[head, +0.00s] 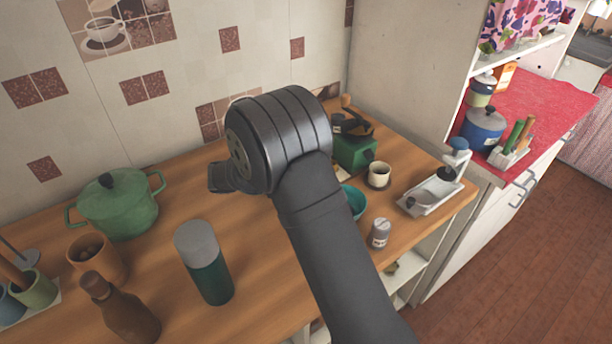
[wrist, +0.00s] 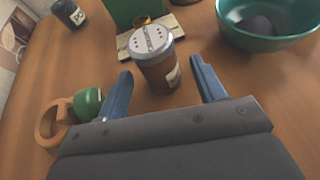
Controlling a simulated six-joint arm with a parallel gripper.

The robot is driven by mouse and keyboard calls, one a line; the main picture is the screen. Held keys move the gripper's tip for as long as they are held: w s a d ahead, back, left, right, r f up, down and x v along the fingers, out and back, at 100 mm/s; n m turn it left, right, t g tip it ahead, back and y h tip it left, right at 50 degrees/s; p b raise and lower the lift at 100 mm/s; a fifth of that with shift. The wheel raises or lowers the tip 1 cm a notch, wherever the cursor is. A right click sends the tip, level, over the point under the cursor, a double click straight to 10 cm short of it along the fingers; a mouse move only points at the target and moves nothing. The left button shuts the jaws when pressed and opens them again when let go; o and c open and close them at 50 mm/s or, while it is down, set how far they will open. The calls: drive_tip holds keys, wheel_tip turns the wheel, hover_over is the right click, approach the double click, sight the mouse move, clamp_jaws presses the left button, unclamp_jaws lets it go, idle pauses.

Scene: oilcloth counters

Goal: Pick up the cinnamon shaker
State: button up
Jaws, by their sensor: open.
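The shaker with a brown body, pale label and silver perforated lid (wrist: 158,74) stands upright on the wooden counter in the wrist view; its label text is too small to read, but its brown contents fit cinnamon. My gripper (wrist: 160,65) is open, with one blue finger on each side of the shaker's lower body in the picture. The shaker appears between or just beyond the fingertips, and I cannot tell whether they touch it. In the head view my arm hides the shaker and the fingers.
A teal bowl (wrist: 270,42) with a dark round thing inside stands right of the shaker. A green object with a wooden ring (wrist: 88,103) is by the left finger. A dark jar (wrist: 68,13) is farther left. A grey-lidded shaker (head: 379,234) stands near the counter's front edge.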

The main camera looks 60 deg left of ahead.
drive_tip(key=x, duration=0.4)
drive_tip(key=shift+w+d, duration=0.1)
drive_tip(key=shift+w, duration=0.2)
drive_tip(key=c, duration=1.1)
